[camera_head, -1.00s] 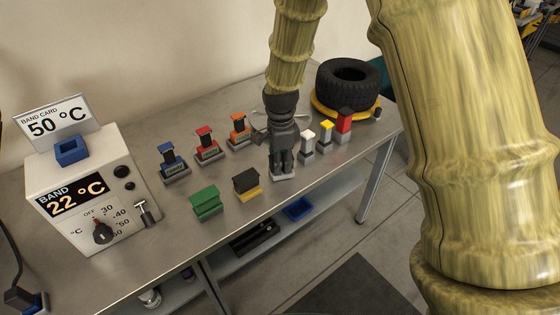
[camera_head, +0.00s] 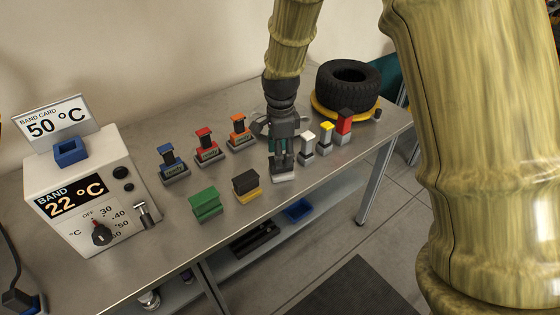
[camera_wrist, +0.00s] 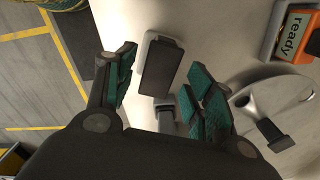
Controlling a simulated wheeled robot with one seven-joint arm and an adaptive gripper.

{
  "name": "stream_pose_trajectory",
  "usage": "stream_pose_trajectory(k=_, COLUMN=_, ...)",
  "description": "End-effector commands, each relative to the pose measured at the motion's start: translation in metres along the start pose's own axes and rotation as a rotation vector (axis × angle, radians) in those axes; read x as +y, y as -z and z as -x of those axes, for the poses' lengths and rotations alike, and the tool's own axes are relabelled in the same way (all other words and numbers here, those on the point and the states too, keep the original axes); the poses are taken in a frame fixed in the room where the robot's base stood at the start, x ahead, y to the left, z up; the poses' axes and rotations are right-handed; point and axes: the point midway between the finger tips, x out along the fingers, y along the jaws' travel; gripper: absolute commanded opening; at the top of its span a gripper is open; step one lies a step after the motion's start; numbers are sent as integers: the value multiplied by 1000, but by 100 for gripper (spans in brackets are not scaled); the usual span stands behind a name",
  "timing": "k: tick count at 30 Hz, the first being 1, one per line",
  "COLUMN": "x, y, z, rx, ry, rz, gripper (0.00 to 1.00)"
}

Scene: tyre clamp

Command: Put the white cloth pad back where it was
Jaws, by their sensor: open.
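The white pad (camera_head: 283,178) sits on the table near its front edge, to the right of the black-and-yellow pad, its upper part partly hidden by my gripper. In the wrist view it is a dark grip block over a pale base (camera_wrist: 148,45). My gripper (camera_head: 282,158) is open above it. In the wrist view the teal fingertips (camera_wrist: 163,77) are apart, one on either side of the dark block, with gaps showing on both sides.
The green block (camera_head: 206,205) and black-and-yellow pad (camera_head: 247,186) stand to the left. Blue (camera_head: 173,163), red (camera_head: 207,145) and orange (camera_head: 240,131) stands are behind. The white-topped post (camera_head: 308,140) is close on the right, before a tyre (camera_head: 348,85).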

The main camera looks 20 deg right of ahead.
Motion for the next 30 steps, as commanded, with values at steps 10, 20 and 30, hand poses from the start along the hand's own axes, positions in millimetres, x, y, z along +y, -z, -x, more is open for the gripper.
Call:
stream_pose_trajectory(k=10, x=-1, y=0, z=55, rx=0, ry=3, rz=1, gripper=53)
stream_pose_trajectory(k=20, x=0, y=0, z=79, rx=0, ry=0, rz=-1, gripper=53)
stream_pose_trajectory(k=30, x=0, y=0, z=79, rx=0, ry=0, rz=0, gripper=53)
